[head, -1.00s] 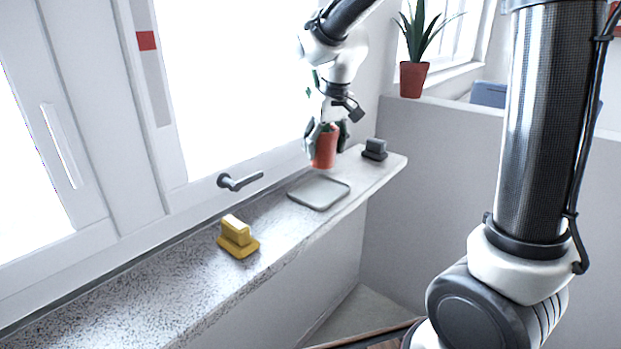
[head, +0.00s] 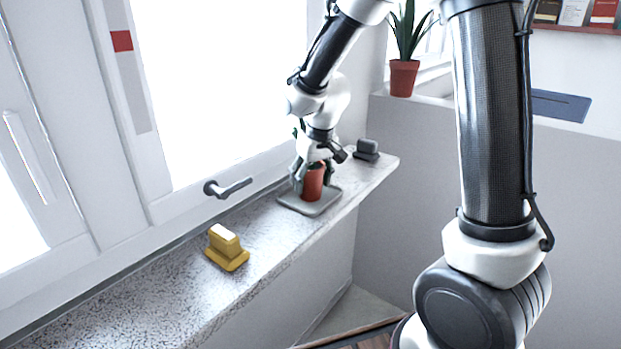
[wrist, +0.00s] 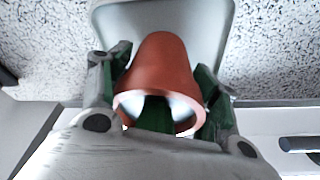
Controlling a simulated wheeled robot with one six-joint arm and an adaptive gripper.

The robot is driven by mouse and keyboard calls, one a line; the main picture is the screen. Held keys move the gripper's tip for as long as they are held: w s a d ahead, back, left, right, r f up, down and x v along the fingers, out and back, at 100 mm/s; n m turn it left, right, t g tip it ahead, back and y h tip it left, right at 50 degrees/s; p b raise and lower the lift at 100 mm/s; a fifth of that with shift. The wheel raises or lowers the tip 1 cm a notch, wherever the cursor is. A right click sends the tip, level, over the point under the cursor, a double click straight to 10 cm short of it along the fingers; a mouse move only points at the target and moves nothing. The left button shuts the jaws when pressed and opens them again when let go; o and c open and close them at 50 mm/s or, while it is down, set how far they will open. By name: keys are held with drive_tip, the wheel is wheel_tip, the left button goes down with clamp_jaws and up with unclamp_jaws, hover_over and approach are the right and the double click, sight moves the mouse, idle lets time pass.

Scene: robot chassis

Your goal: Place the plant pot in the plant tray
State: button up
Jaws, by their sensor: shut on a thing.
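The plant pot (head: 314,183) is a small terracotta-red pot with green leaves, upright over the plant tray. My gripper (head: 313,178) is shut on it from above, with a finger on each side. The plant tray (head: 326,205) is a flat grey square on the window sill. In the wrist view the pot (wrist: 163,62) sits between my gripper's fingers (wrist: 160,85), with the tray (wrist: 215,22) behind its base. The pot's base appears at the tray surface, but I cannot tell whether it touches. My gripper hides much of the leaves.
A yellow block-like object (head: 227,248) stands on the speckled sill (head: 150,300), nearer than the tray. A dark grey one (head: 367,150) stands beyond the tray. A window handle (head: 228,188) juts out on the left. Another potted plant (head: 404,78) stands on the ledge behind.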

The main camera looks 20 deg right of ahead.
drive_tip(key=o, duration=1.4)
drive_tip(key=shift+c, duration=0.2)
drive_tip(key=v, duration=1.1)
drive_tip(key=shift+s+r, duration=0.2)
drive_tip(key=shift+r, duration=0.4)
drive_tip(key=s+d+m, duration=0.1)
drive_tip(key=s+d, duration=0.3)
drive_tip(key=s, duration=0.3)
drive_tip(key=s+d+r, duration=0.1)
drive_tip(key=s+d, duration=0.4)
drive_tip(key=s, duration=0.3)
drive_tip(key=s+d+r+m+t, duration=0.1)
drive_tip(key=s+d, duration=0.4)
drive_tip(key=s, duration=0.3)
drive_tip(key=shift+s+m+h, duration=0.2)
drive_tip(key=shift+m+h, duration=0.1)
drive_tip(key=shift+h, duration=0.1)
